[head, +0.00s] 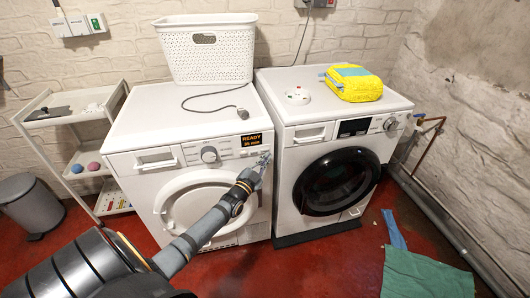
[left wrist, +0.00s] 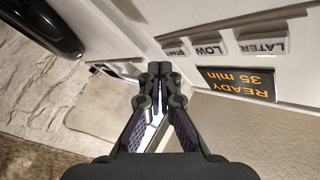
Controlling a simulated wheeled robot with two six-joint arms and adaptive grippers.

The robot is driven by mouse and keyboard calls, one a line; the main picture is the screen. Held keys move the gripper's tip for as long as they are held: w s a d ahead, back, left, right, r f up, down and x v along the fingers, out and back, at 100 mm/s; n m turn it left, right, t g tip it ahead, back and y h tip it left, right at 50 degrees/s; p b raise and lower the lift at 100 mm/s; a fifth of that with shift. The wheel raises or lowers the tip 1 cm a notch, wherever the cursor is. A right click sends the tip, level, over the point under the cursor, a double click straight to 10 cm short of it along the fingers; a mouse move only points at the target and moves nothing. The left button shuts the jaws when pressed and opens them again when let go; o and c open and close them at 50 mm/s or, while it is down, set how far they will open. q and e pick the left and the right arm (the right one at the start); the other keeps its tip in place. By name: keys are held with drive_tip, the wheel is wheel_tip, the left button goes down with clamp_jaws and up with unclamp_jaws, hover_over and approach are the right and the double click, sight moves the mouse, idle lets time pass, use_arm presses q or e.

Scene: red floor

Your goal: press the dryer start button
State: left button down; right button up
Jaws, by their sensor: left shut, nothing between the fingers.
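The dryer (head: 150,112) is the white machine on the left, with a round door and a knob. Its lit display (head: 251,140) reads "READY 35 min" and also shows in the left wrist view (left wrist: 238,84). In that view, upside down, the START button (left wrist: 176,51) sits beside the LOW button (left wrist: 208,48) and the LATER button (left wrist: 263,44). My left gripper (head: 264,160) is shut and empty at the dryer's upper right front. In the left wrist view its fingertips (left wrist: 160,69) appear close to START; I cannot tell whether they touch. My right gripper is not in view.
A washing machine (head: 292,142) with a dark door stands right of the dryer. A white basket (head: 208,66) and a dark cable (head: 213,94) are on the dryer. A yellow bundle (head: 357,90) lies on the washer. Cloths (head: 425,275) lie on the floor at right.

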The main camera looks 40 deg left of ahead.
use_arm(q)
drive_tip(key=shift+w+a, duration=0.1)
drive_tip(key=shift+w+a, duration=0.2)
drive_tip(key=shift+a, duration=0.05)
idle(0.3)
drive_tip(key=shift+w+a+b, duration=0.25)
drive_tip(key=shift+b, duration=0.15)
idle(0.4)
drive_tip(key=shift+r, duration=0.1)
drive_tip(key=shift+s+d+p, duration=0.55)
drive_tip(key=shift+d+p, duration=0.05)
drive_tip(key=shift+p, duration=0.25)
